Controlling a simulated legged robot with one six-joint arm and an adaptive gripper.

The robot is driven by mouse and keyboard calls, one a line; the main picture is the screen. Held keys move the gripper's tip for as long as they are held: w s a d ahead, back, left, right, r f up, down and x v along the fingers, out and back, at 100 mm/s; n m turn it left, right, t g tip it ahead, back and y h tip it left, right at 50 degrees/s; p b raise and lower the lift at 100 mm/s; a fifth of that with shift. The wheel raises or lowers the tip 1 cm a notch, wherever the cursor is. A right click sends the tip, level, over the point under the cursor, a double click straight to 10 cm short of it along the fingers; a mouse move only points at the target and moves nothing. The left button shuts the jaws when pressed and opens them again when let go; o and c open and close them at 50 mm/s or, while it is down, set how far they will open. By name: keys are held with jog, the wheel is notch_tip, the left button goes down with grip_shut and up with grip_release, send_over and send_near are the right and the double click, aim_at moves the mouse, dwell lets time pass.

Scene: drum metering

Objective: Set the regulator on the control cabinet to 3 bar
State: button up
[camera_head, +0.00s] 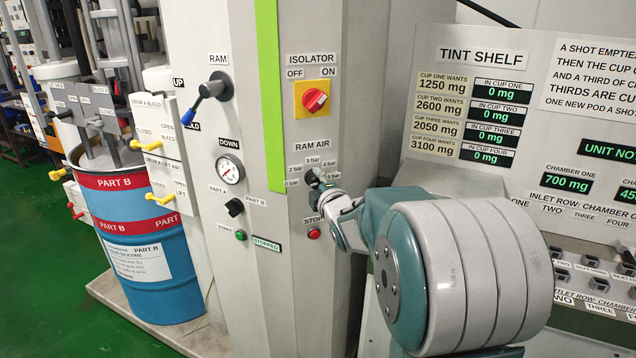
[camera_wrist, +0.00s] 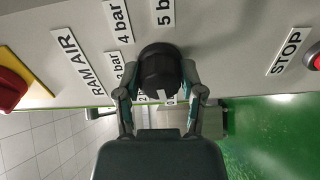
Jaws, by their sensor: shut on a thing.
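The regulator is a dark round knob (camera_head: 312,177) on the grey control cabinet (camera_head: 300,240), under the RAM AIR label, with small bar labels around it. In the wrist view the black knob (camera_wrist: 160,70) sits between the two fingers of my gripper (camera_wrist: 160,86). The fingers are shut on its sides. Labels for 4 bar (camera_wrist: 118,22) and 5 bar (camera_wrist: 166,10) show beside it; the 3 bar label (camera_wrist: 125,66) is partly covered by a finger. A white mark shows at the knob's lower edge, but I cannot tell which label it points to. My gripper (camera_head: 322,192) also shows in the head view.
The isolator switch (camera_head: 314,99) is above the knob. The red STOP button (camera_head: 314,233) is close below my gripper. A gauge (camera_head: 230,170) and a black selector (camera_head: 235,207) are to the left. The tint shelf (camera_head: 480,110) stands to the right.

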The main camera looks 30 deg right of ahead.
jog(key=m, duration=0.4)
jog(key=shift+a+f+m, duration=0.1)
jog(key=shift+m, duration=0.2)
jog(key=m, duration=0.9)
jog(key=shift+w+m, duration=0.1)
jog(key=shift+m, duration=0.3)
jog(key=shift+r+m, duration=0.2)
jog(key=shift+m, duration=2.1)
jog(key=o, duration=1.1)
jog(key=shift+o, duration=0.2)
jog(key=shift+w+f, duration=0.1)
